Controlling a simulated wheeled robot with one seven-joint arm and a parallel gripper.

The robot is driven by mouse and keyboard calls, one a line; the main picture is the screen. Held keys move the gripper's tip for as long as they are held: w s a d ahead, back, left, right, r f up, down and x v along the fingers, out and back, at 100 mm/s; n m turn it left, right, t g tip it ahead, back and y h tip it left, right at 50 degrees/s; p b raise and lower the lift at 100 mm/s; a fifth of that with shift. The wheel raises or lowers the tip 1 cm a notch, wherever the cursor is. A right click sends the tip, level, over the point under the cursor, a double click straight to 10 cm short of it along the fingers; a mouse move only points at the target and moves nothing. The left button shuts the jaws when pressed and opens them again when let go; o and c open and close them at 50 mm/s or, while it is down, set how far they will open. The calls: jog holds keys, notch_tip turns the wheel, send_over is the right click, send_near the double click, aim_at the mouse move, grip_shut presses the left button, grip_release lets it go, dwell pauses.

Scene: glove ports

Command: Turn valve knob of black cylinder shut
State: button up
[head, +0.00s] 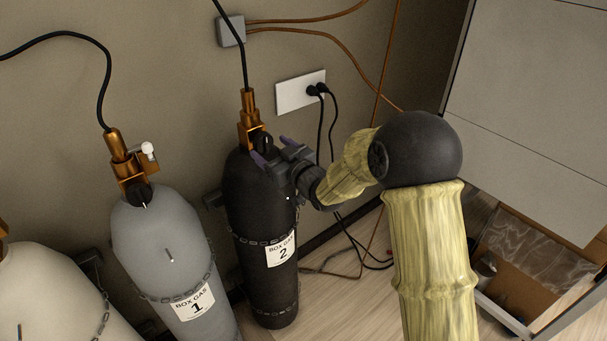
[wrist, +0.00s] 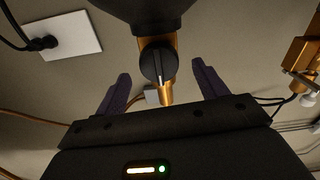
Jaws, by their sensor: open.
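The black cylinder (head: 262,205), labelled "BOX GAS 2", stands upright against the wall in the head view. It also shows at the top of the wrist view (wrist: 145,10). Its brass valve (head: 248,120) sits on top. The black valve knob (wrist: 158,63) has a pale pointer line and lies between the fingers in the wrist view. In the head view the knob (head: 263,141) is partly covered by a finger. My gripper (head: 270,149) is open around the knob from the right, its purple fingers apart. In the wrist view the gripper (wrist: 160,85) shows a gap on both sides of the knob.
A grey cylinder (head: 165,245) labelled "BOX GAS 1" stands left of the black one, and a pale cylinder (head: 50,290) is at far left. Chains (head: 262,242) hold the cylinders. A white socket plate (head: 300,92) with black plugs is on the wall behind. A grey cabinet (head: 535,110) stands at right.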

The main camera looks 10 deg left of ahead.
jog(key=b+v, duration=0.1)
jog(key=v, duration=1.3)
jog(key=shift+d+b, duration=0.25)
jog(key=shift+b, duration=0.15)
jog(key=shift+s, duration=0.2)
